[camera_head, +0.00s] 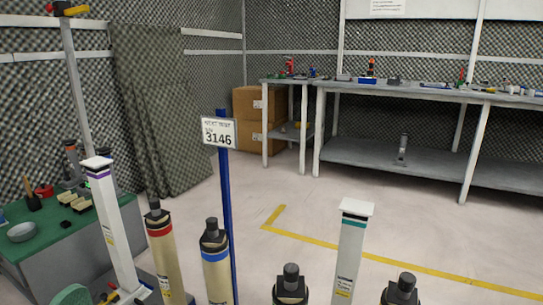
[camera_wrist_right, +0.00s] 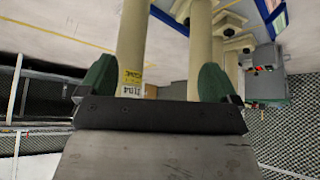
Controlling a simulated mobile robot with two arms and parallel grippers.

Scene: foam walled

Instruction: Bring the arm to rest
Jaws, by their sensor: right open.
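My right gripper (camera_wrist_right: 155,85) shows in the right wrist view with its two green fingers spread wide apart. No object is clasped between them. A beige cylinder (camera_wrist_right: 134,45) with a yellow and white label appears between the fingers, beyond the gripper bar. Another beige cylinder (camera_wrist_right: 200,55) rises behind the finger on the right of the picture. I cannot tell how far they stand from the fingers. My left gripper is in neither view.
In the head view stand a red-banded cylinder (camera_head: 164,255), a blue-banded cylinder (camera_head: 216,270), a white column (camera_head: 350,250), a purple-banded column (camera_head: 112,225) and a blue signpost (camera_head: 227,215). A green-topped table (camera_head: 55,230) is left. Workbenches (camera_head: 400,90) line the back; open floor lies before them.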

